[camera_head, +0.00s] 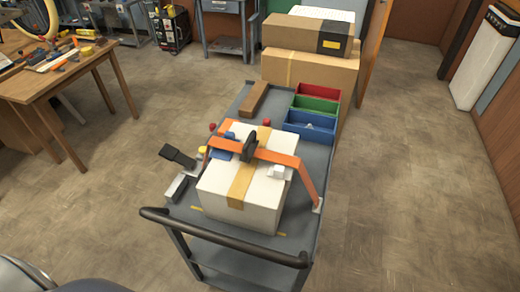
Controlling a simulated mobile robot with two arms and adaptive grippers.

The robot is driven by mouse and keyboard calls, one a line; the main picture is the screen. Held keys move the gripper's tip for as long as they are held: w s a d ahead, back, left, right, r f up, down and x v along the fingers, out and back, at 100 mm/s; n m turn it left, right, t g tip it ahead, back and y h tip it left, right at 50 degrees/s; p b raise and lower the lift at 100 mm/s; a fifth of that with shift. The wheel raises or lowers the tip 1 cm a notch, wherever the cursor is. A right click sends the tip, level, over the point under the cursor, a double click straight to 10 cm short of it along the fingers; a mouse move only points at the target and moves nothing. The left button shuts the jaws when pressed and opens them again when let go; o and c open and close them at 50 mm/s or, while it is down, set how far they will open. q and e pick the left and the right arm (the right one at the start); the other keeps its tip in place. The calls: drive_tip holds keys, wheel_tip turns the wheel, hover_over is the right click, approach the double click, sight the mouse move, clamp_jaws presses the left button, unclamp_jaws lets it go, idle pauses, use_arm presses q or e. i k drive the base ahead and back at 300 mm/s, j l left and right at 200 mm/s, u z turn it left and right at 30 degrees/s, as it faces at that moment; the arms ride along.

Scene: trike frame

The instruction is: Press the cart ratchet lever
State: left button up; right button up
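A grey cart (328,160) stands in the middle of the view with its black push handle (225,237) toward me. A white box (255,216) with a tan tape band sits on it. An orange strap (283,159) runs over the box, with a dark ratchet-like piece (249,146) standing up on its top. A black lever-shaped piece (178,157) sticks out at the cart's left edge beside the box. I cannot tell which dark piece is the ratchet lever. Neither of my grippers is in view.
Red, green and blue bins (310,124) and a brown block (254,97) sit at the cart's far end. Cardboard boxes (310,69) are stacked behind it. A wooden table (75,80) with tools stands at the left. The floor right of the cart is clear.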

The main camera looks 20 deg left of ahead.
sight(168, 152)
drive_tip(key=u, duration=1.3)
